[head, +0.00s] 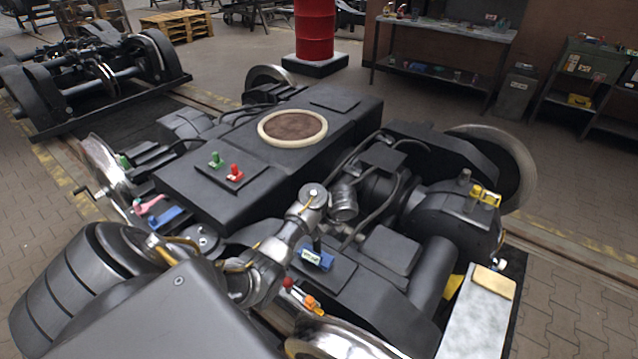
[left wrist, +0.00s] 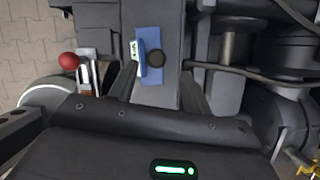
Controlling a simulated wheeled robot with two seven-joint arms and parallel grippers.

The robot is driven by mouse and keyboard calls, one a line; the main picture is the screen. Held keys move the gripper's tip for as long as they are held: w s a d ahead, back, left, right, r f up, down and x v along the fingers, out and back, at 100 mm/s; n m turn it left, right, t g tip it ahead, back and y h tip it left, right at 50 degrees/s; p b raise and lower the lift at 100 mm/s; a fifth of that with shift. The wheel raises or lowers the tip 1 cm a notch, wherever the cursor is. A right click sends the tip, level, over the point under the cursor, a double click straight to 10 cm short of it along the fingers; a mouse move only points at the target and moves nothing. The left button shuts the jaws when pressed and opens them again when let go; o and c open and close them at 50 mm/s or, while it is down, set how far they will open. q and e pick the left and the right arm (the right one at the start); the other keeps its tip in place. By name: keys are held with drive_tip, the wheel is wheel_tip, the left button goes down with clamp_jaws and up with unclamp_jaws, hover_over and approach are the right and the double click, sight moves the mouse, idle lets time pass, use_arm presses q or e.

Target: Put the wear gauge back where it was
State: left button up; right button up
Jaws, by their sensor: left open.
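A blue block (head: 322,260) with a white-and-green label lies on a flat dark ledge of the near bogie; I take it for the wear gauge. In the left wrist view the blue block (left wrist: 150,78) shows a dark round knob on top. My left gripper (left wrist: 158,72) is open, with one dark finger on each side of the block. I cannot tell how far above it the fingertips are. In the head view my left arm reaches over the bogie, and its fingers are hard to make out. My right gripper is not in view.
Green (head: 216,160) and red (head: 235,173) fittings sit on the frame. A yellow piece (head: 485,196) and a yellow-topped pale plate (head: 475,318) are at the right. Cables run beside the block.

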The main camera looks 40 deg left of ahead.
use_arm(q)
drive_tip(key=shift+p+v, duration=0.45)
drive_tip(key=shift+v, duration=1.75)
drive_tip(key=s+d+f+n, duration=0.4)
drive_tip(key=s+d+f, duration=0.1)
drive_tip(key=s, duration=0.3)
drive_tip(key=s+d+r+n+t+h, duration=0.2)
drive_tip(key=s+d+n, duration=0.45)
drive_tip(key=s, duration=0.45)
drive_tip(key=s+d+r+n+t+h, duration=0.1)
drive_tip(key=s+d+r+n+h, duration=0.2)
drive_tip(key=s+d+n, duration=0.55)
drive_tip(key=s+a+f+m+g, duration=0.1)
drive_tip(key=s+a+f, duration=0.1)
drive_tip(key=f, duration=1.2)
drive_tip(key=s+a+f+m, duration=0.1)
drive_tip(key=s+f, duration=0.1)
drive_tip(key=f, duration=1.2)
drive_tip(key=s+a+f+g, duration=0.1)
drive_tip(key=s+a+f, duration=0.2)
drive_tip(key=s+f, duration=1.1)
drive_tip(key=shift+s+y, duration=0.3)
drive_tip(key=shift+s, duration=0.45)
